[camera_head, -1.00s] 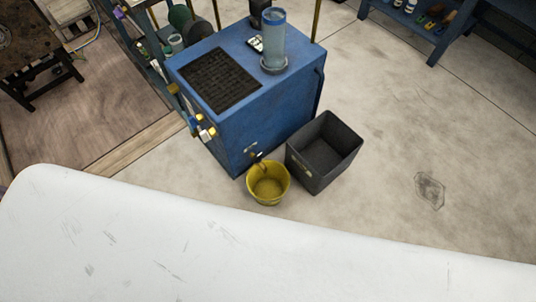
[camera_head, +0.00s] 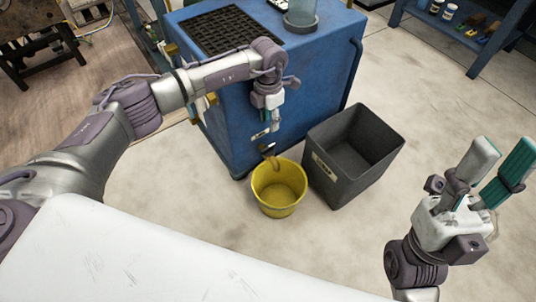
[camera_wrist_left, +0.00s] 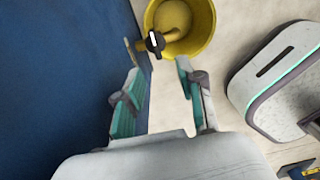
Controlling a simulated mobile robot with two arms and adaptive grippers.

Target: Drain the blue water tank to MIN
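The blue water tank (camera_head: 325,75) stands on the floor in the upper middle of the head view. A small drain tap (camera_head: 268,150) sits low on its front, above a yellow bucket (camera_head: 279,190). In the left wrist view the tap's black handle with a white mark (camera_wrist_left: 154,42) shows in front of the bucket (camera_wrist_left: 195,38), just beyond the fingertips. My left gripper (camera_head: 268,120) points down by the tank's front; in its wrist view (camera_wrist_left: 157,75) it is open and empty. My right gripper (camera_head: 505,160) is raised at the right, fingers apart and empty. I cannot read a water level.
A dark grey bin (camera_head: 378,165) stands right of the bucket, close to the tank. A clear cylinder (camera_head: 300,18) and a black grate (camera_head: 228,30) are on the tank's top. A blue shelf (camera_head: 480,40) is at the upper right. Floor right of the bin is clear.

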